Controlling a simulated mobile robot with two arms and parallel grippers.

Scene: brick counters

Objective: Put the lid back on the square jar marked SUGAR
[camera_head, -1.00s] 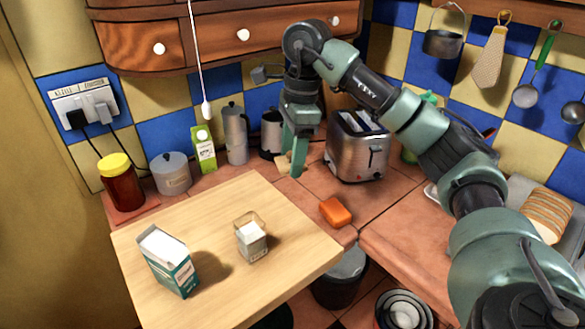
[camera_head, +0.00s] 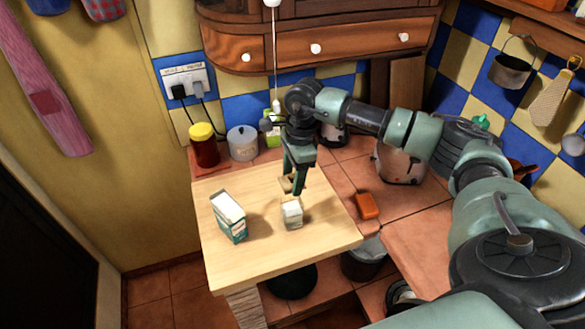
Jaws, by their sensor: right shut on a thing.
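The small square jar (camera_head: 292,214) stands upright on the light wooden board, open at the top, with white contents. Its marking is too small to read. My right gripper (camera_head: 294,187) points down just behind and above the jar. It is shut on a small tan lid (camera_head: 286,184), which is partly hidden by the fingers. The lid appears apart from the jar's rim, though the exact gap cannot be told. My left gripper is not in view.
A teal and white carton (camera_head: 230,218) stands left of the jar on the wooden board (camera_head: 260,253). A yellow-lidded jar (camera_head: 204,147) and a round canister (camera_head: 242,144) stand behind. An orange block (camera_head: 367,206) and a toaster (camera_head: 402,163) are on the tiles at right.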

